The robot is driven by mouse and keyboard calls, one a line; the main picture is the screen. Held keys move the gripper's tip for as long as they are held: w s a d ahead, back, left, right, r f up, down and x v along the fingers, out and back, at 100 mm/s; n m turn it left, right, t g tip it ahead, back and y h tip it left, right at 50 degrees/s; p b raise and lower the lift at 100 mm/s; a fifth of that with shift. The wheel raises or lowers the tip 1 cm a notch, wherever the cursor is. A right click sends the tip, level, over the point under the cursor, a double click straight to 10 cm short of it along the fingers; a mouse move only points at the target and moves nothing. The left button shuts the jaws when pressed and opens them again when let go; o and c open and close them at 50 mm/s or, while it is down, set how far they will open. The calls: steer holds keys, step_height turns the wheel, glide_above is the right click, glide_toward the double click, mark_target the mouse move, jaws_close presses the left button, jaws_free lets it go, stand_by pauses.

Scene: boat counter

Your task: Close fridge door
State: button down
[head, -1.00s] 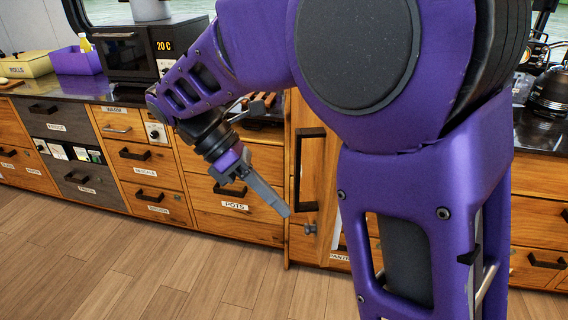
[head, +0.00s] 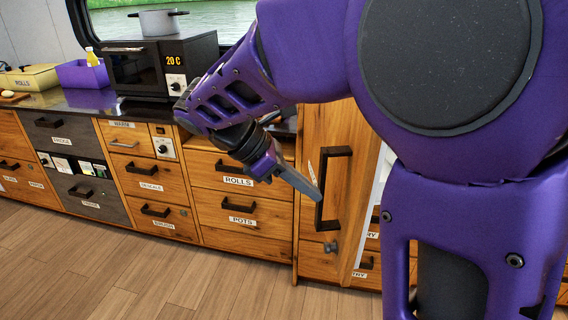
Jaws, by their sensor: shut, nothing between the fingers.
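A tall wooden door (head: 312,240) with a black vertical handle (head: 346,188) and a small grey latch low on its face stands ajar in the middle right. Its edge shows at its right, with a narrow white strip behind it. I see no fridge label on it. A dark drawer front (head: 60,125) at the far left has a label that seems to read FRIDGE and looks flush. My gripper (head: 317,196) is shut and empty, its fingertips just left of the door handle in the picture. I cannot tell whether they touch the door. My arm hides the door's right surroundings.
Wooden drawers labelled ROLLS and POTS (head: 240,222) are left of the door. A black oven (head: 150,70) with a pot (head: 158,22) on top, a purple bin (head: 82,74) and a yellow box (head: 30,78) stand on the counter. The wooden floor (head: 150,270) in front is clear.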

mark_target(352, 203)
steer(key=shift+w+d+f, duration=0.1)
steer(key=shift+d+f, duration=0.2)
steer(key=shift+d, duration=0.65)
steer(key=shift+s+d+f, duration=0.1)
steer(key=shift+d+f, duration=0.15)
steer(key=shift+d, duration=0.65)
steer(key=shift+w+d+f, duration=0.1)
steer(key=shift+d+f, duration=0.2)
steer(key=shift+d, duration=0.65)
steer(key=shift+d, duration=0.1)
